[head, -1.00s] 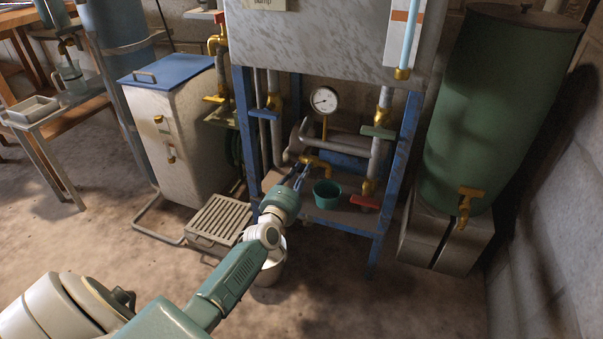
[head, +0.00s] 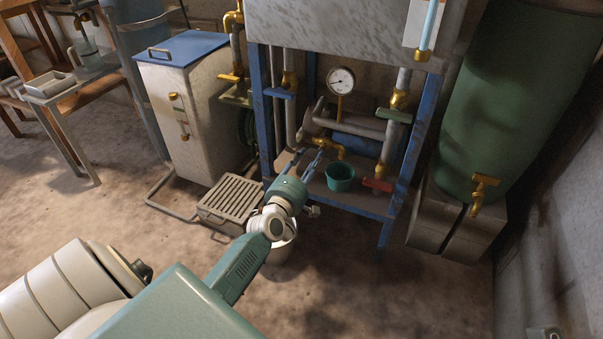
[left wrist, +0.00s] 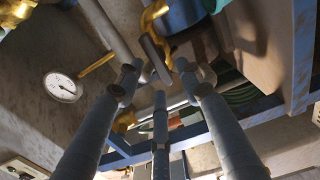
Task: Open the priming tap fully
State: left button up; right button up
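The brass priming tap (head: 333,148) sits low on the pump pipework, above a small green cup (head: 341,178) on the blue stand's shelf. In the left wrist view its brass body (left wrist: 152,14) shows at the top, with a grey lever (left wrist: 155,57) reaching down between the fingers. My left gripper (head: 307,160) is just left of the tap. In the wrist view its fingers (left wrist: 158,82) are spread open and hold nothing. Whether a finger touches the lever I cannot tell. My right gripper is not in view.
A pressure gauge (head: 341,81) stands above the tap. Blue (head: 279,93), green (head: 394,115) and red (head: 377,185) handles sit on nearby pipes. A blue stand leg (head: 412,150) rises at right. The front floor is clear.

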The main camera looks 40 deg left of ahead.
pick_arm(q)
jog(key=v, duration=0.8)
jog(key=shift+s, duration=0.1)
